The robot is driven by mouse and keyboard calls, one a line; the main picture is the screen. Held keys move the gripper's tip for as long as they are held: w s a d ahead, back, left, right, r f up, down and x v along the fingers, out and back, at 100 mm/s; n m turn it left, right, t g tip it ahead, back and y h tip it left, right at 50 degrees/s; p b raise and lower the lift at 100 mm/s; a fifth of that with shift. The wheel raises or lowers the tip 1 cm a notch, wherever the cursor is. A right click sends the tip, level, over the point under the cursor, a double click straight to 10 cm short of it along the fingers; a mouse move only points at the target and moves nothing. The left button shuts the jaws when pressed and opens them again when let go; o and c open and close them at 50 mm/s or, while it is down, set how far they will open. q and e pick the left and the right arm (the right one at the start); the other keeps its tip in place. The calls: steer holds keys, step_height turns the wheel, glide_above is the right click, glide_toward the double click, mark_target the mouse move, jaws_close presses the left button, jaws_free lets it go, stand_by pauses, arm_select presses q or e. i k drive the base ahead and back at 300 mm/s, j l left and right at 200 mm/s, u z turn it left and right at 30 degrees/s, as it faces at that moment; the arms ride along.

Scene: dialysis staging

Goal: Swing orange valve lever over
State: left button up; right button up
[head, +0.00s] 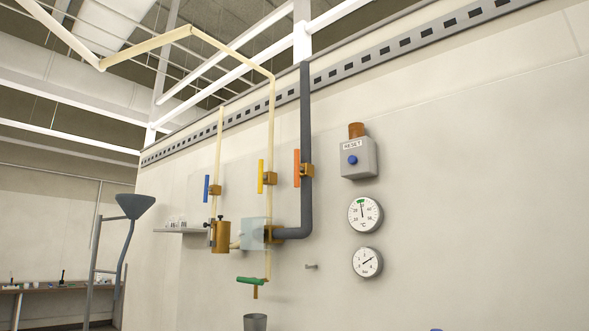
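The orange valve lever (297,168) stands upright, in line with the dark grey pipe (307,120) on the wall. It sits at the left side of a brass valve body (306,170) on that pipe. A yellow lever (261,172) and a blue lever (206,187) also stand upright on cream pipes to its left. A green lever (252,281) lies nearly level below them. Neither of my grippers shows in the head view.
A box labelled RESET (358,158) with a blue button and two round gauges (365,214) are right of the levers. A small peg (312,266) juts from the wall below. A shelf (180,230) sticks out at left. A grey cup (255,322) shows at the bottom.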

mark_target(297, 168)
steer(key=i+j+z, duration=0.1)
steer(key=i+j, duration=0.8)
steer(key=j, duration=0.2)
steer(key=i+j+z, duration=0.15)
steer(key=i+j, duration=0.3)
steer(key=j, duration=0.1)
